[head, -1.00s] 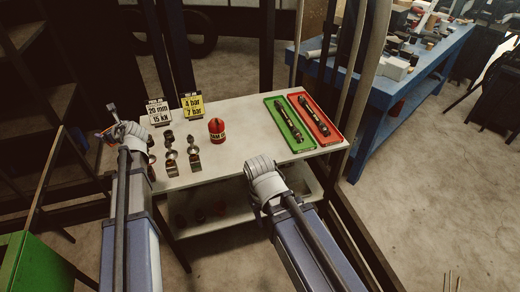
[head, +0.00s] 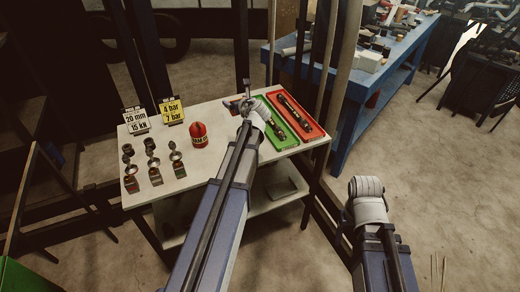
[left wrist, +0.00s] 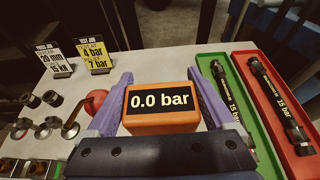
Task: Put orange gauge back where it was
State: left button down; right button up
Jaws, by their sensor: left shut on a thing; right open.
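The orange gauge (left wrist: 162,104) shows "0.0 bar" on its dark display in the left wrist view. My left gripper (left wrist: 165,98) is shut on it, with a purple finger on each side. In the head view my left gripper (head: 243,104) is over the table (head: 205,170), just left of the green tray (head: 283,147); the gauge is not clearly visible there. My right gripper (head: 367,187) is open and empty, off the table's right side; its fingers are hard to make out.
A red tray (head: 322,131) lies beside the green one; each holds a dark hose. A red bottle (head: 198,137), several metal fittings (head: 152,162), a white card (head: 136,121) and a yellow card (head: 172,112) stand left. Bare tabletop lies around the bottle.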

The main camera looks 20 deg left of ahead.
pick_arm(q)
jog(key=f+b, duration=0.4)
jog(key=d+f+b, duration=0.1)
jog(key=f+b, duration=0.4)
jog(key=s+f+b, duration=0.1)
jog(key=f+b, duration=0.3)
jog(key=f, duration=0.1)
jog(key=shift+d+f+b, duration=0.15)
jog(key=shift+d+b, duration=0.05)
jog(key=shift+b, duration=0.2)
jog(key=shift+f, duration=0.1)
notch_tip(320, 180, down, 4)
jog(key=b, duration=0.3)
jog(key=shift+r+b, duration=0.25)
jog(key=shift+b, duration=0.1)
jog(key=shift+f, duration=0.15)
grip_release()
